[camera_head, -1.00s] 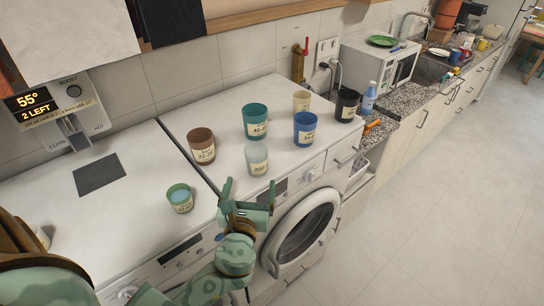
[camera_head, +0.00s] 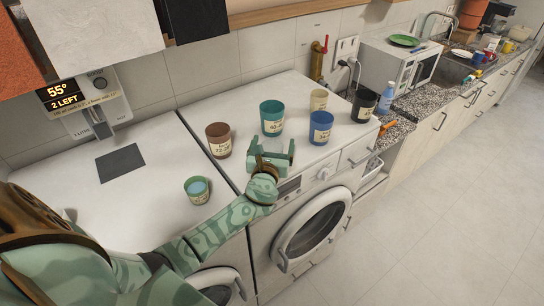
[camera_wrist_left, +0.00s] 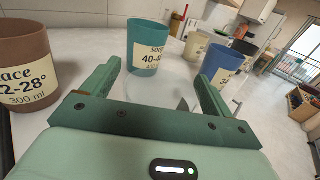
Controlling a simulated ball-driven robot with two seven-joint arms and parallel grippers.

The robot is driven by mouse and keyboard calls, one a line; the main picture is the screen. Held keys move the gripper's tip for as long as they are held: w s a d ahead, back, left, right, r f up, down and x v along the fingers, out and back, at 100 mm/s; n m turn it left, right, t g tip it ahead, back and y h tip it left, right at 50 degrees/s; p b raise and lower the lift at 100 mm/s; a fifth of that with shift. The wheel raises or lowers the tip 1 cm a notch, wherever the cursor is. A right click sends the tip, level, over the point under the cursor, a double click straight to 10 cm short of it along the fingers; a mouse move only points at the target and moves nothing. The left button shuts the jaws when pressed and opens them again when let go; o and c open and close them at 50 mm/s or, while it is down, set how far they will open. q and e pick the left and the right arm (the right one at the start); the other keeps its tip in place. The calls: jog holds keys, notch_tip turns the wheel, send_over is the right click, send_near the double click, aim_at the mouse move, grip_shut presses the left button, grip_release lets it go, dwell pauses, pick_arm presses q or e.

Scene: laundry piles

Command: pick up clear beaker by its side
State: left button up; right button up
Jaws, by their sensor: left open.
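The clear beaker (camera_wrist_left: 160,88) shows faintly in the left wrist view as a see-through shape between the two fingers of my left gripper (camera_head: 272,152). In the head view the gripper covers it, so its label and outline are hard to make out. My left gripper is open over the front part of the right-hand machine, with one finger to each side of the beaker. Whether either finger touches the beaker, I cannot tell. My right gripper is not in view.
A brown cup (camera_head: 219,140) stands left of the gripper and a teal cup (camera_head: 272,118) just behind it. Blue (camera_head: 320,127), beige (camera_head: 318,101) and black (camera_head: 364,104) cups stand to the right. A small green cup (camera_head: 197,190) is on the left-hand machine.

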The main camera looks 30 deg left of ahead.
pick_arm(q)
jog(key=shift+s+r, duration=0.1)
jog(key=shift+s, duration=0.05)
jog(key=shift+c, duration=0.6)
jog(key=shift+d, duration=0.1)
jog(key=c, duration=0.9)
jog(key=shift+r, duration=0.1)
jog(key=shift+c, duration=0.2)
